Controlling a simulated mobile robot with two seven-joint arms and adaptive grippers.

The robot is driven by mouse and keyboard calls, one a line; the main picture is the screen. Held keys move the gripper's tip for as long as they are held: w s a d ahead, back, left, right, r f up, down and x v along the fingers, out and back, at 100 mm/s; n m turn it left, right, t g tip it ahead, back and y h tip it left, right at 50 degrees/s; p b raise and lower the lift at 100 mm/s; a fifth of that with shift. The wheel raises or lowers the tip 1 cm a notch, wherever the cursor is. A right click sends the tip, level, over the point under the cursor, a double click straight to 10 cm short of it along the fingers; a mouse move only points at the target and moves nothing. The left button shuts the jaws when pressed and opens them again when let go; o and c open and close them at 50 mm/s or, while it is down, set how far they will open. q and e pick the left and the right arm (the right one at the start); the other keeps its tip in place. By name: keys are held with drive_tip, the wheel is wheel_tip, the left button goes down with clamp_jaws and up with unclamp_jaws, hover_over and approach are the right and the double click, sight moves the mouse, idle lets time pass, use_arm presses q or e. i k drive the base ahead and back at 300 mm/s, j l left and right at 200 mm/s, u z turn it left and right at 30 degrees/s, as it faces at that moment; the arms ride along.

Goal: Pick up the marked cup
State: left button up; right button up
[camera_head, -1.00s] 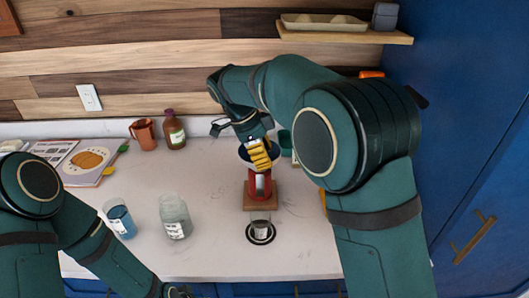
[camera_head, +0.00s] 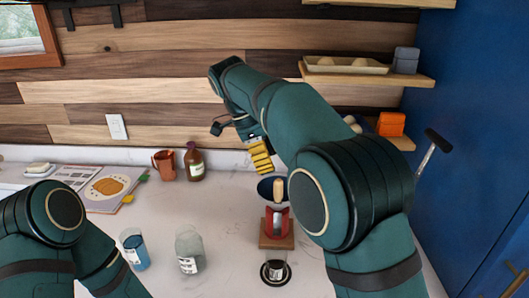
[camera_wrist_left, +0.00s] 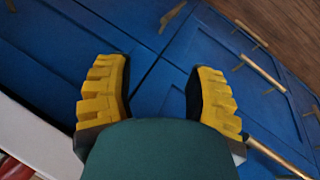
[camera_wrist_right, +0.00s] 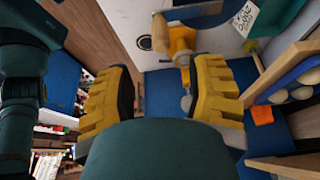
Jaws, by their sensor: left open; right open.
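A small dark cup (camera_head: 274,269) with a pale label stands on a round black coaster with a white ring (camera_head: 264,279), near the counter's front edge. Other vessels are a glass with blue contents (camera_head: 135,250), a clear labelled jar (camera_head: 189,250) and a copper mug (camera_head: 164,163). I cannot tell for sure which cup is meant by marked. My right gripper (camera_head: 261,157) is open and empty, behind and above the small cup; its yellow fingers also show in the right wrist view (camera_wrist_right: 165,75). My left gripper (camera_wrist_left: 160,75) is open and empty, with blue cabinet fronts beyond it.
A red stand on a wooden base (camera_head: 277,238) stands just behind the small cup, with a dark pan (camera_head: 266,187) behind it. Shelves (camera_head: 370,78) hang at right.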

sight(276, 257)
drive_tip(key=k, duration=1)
